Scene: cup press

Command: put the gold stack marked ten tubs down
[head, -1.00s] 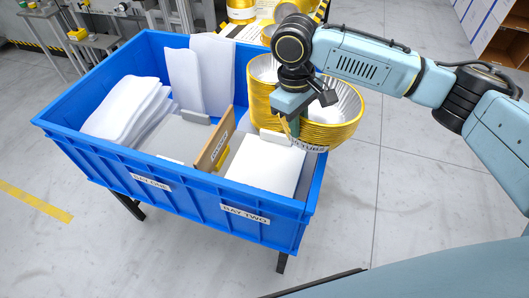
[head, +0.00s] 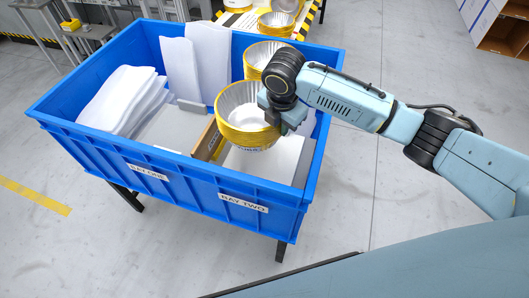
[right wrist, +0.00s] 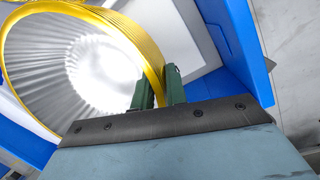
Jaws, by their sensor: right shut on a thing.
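A gold stack of nested tubs (head: 248,128) with ribbed silver insides hangs at the middle of the blue crate (head: 190,185), over the divider and bay two. Its label is partly in view and its number is not readable. My right gripper (head: 272,112) is at the stack's right side. In the right wrist view its two green fingers (right wrist: 158,92) are shut on the stack's gold rim (right wrist: 128,32), one inside and one outside. Whether the stack's bottom touches anything is hidden. My left gripper is not in view.
Another gold stack (head: 262,53) stands at the crate's far right, partly hidden by my arm. A brown divider (head: 207,139) separates the bays. White sheets (head: 120,98) fill the left bay. A white pad (head: 280,160) lies in bay two. More gold tubs (head: 276,22) sit behind.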

